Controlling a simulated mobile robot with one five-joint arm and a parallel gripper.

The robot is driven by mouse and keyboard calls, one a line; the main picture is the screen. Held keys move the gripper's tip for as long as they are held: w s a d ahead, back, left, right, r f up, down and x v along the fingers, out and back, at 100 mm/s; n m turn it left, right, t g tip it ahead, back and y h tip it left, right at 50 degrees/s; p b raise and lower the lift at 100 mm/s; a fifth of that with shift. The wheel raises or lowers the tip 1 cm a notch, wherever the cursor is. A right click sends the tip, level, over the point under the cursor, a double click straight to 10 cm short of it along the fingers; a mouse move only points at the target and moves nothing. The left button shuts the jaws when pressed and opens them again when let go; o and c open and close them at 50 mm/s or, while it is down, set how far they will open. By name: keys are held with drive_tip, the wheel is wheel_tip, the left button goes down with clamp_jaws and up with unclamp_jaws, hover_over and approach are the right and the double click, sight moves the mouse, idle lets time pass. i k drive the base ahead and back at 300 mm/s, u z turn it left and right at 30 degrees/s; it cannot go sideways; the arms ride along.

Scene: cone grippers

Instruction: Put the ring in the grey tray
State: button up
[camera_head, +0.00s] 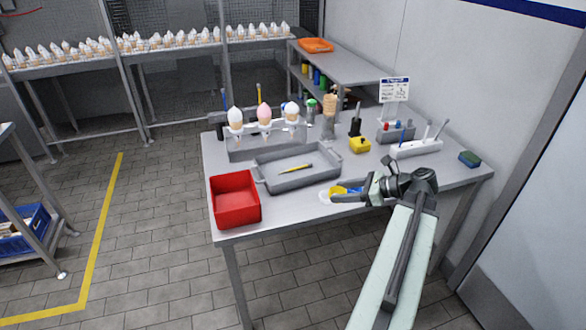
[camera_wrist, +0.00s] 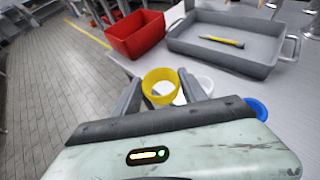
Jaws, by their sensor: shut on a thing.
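The grey tray (camera_head: 305,179) lies on the table with a yellow-and-black tool inside; its near wall shows at the top right of the wrist view (camera_wrist: 218,59). My gripper (camera_head: 338,196) is low over the table's front part, to the right of and nearer than the tray. In the wrist view my gripper (camera_wrist: 160,92) has its two fingers on either side of a yellow ring (camera_wrist: 160,76) and is shut on it. The ring's hole faces the camera. In the head view the ring (camera_head: 337,189) is partly hidden by the gripper.
A red bin (camera_head: 235,206) stands left of the tray at the table edge. A white ring (camera_wrist: 206,84) and a blue ring (camera_wrist: 257,107) lie near my gripper.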

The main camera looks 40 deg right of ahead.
sight(291, 162)
drive_tip(key=i, duration=0.95)
drive_tip(key=z, duration=0.05)
